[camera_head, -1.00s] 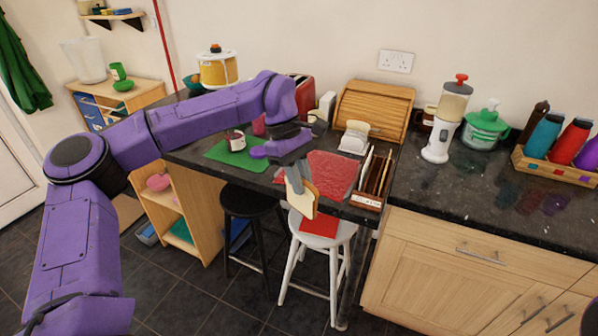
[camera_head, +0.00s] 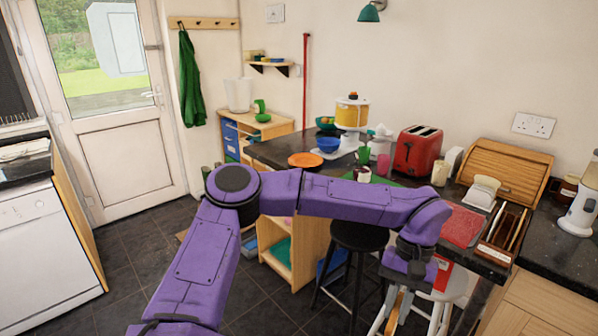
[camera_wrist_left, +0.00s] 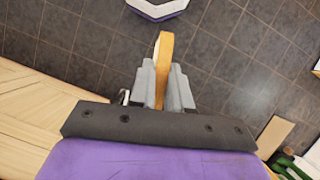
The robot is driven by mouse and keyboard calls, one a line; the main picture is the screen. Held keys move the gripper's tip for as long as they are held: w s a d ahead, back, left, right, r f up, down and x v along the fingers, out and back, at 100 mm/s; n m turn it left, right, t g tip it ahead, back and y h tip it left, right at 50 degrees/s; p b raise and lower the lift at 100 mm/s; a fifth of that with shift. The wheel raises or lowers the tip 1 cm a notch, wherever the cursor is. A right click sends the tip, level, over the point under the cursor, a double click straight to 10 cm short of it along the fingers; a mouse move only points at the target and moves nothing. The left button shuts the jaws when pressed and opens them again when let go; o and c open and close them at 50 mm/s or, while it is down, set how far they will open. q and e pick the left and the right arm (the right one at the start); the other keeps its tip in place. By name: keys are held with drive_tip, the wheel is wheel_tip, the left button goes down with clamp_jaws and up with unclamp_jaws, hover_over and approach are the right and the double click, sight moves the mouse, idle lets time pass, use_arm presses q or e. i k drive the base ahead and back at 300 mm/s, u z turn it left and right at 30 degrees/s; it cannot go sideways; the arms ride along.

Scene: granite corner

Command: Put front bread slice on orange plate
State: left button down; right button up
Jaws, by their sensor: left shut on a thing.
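The orange plate (camera_head: 306,160) lies flat on the dark counter, left of the blue bowl, in the head view. My left gripper (camera_head: 393,303) is low at the lower right of the head view, in front of the counter and over the floor. In the left wrist view my left gripper (camera_wrist_left: 166,85) is shut on a bread slice (camera_wrist_left: 164,52), seen edge-on with a brown crust. The slice is mostly hidden by the gripper in the head view. The gripper is well apart from the plate. My right gripper is not in view.
A blue bowl (camera_head: 328,144), a yellow-and-white appliance (camera_head: 351,114) and a red toaster (camera_head: 418,151) stand near the plate. A black stool (camera_head: 358,237) stands below the counter. Floor at left is clear.

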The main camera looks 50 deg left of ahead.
sight(305, 162)
drive_tip(key=u, duration=1)
drive_tip(key=i, duration=1.55)
drive_tip(key=z, duration=0.15)
